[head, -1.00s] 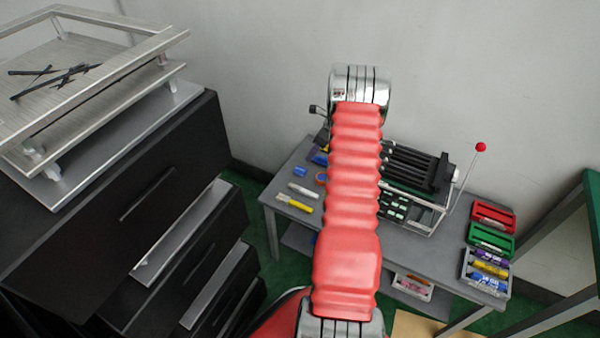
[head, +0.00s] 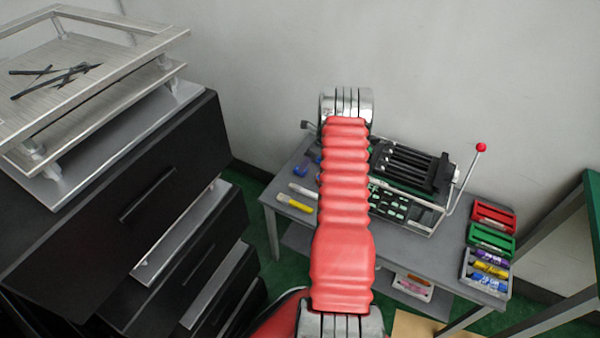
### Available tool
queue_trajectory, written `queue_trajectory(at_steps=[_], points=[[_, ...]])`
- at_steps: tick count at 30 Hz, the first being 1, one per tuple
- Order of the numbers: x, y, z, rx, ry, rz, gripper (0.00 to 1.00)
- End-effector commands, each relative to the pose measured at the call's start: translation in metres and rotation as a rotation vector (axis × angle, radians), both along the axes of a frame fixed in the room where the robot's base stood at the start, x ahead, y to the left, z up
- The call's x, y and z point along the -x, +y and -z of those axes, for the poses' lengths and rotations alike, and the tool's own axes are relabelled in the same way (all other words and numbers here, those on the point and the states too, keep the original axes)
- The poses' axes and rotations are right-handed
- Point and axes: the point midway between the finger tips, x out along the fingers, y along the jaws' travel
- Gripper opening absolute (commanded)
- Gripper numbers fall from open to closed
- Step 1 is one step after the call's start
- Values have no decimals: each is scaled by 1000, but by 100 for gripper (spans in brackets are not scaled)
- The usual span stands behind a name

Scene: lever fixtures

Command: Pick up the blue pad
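My red ribbed arm (head: 345,215) reaches forward over the grey table, with its silver joint (head: 346,105) at the far end. My gripper is hidden beyond or behind the arm, so I cannot see its fingers. A small blue item (head: 300,169) lies at the left back of the table, just left of the arm. I cannot tell if it is the blue pad. The tabletop directly behind the arm is hidden.
The grey table (head: 410,257) also holds a white marker (head: 303,189), a yellow marker (head: 295,203), a lever fixture (head: 412,170) with a red-knobbed lever (head: 481,147), and red (head: 492,215) and green (head: 490,240) trays. Black drawers (head: 150,200) stand open at left.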

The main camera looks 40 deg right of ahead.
Motion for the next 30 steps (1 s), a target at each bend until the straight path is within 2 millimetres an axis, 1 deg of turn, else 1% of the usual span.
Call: queue_trajectory(at_steps=[5, 8, 15, 18, 22, 30], points=[[-1, 1, 3, -1, 0, 0, 48], [-4, 3, 10, -1, 1, 0, 48], [-15, 8, 37, -1, 0, 1, 48], [-18, 8, 44, 0, 0, 1, 48], [-19, 9, 48, 0, 0, 1, 48], [-19, 9, 47, 0, 0, 1, 48]])
